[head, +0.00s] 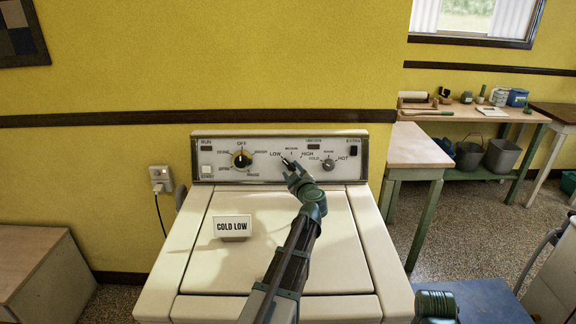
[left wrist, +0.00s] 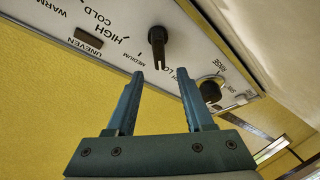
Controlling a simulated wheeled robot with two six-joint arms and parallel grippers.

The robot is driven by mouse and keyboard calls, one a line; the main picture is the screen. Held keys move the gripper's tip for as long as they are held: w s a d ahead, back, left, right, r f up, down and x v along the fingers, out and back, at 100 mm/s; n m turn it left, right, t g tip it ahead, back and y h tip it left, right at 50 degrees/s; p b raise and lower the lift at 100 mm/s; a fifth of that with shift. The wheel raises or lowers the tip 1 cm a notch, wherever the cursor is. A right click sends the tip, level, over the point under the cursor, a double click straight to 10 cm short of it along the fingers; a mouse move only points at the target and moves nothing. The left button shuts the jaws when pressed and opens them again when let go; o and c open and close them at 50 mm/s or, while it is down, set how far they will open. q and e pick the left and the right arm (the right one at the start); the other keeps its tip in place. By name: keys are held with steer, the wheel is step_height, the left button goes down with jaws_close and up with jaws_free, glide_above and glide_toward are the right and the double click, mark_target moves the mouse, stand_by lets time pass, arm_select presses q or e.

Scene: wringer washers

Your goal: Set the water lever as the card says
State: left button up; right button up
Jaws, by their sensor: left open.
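The card (head: 233,226) reads COLD LOW and stands on the washer's lid. The control panel (head: 220,146) carries a black water lever (left wrist: 157,42), with LOW, MEDIUM and HIGH marked around it. In the left wrist view the lever's slotted end lies near the LOW lettering. In the head view the lever (head: 285,160) is small and partly covered by my gripper. My left gripper (head: 291,168) is open in front of the lever. In the left wrist view its fingertips (left wrist: 161,75) stand either side of the lever's line, seemingly apart from it. My right gripper is not in view.
A side table (head: 418,150) stands right of the washer, and a bench (head: 470,112) with several items is farther back.

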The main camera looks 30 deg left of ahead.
arm_select(q)
steer(key=v, duration=0.7)
steer(key=shift+p, duration=0.3)
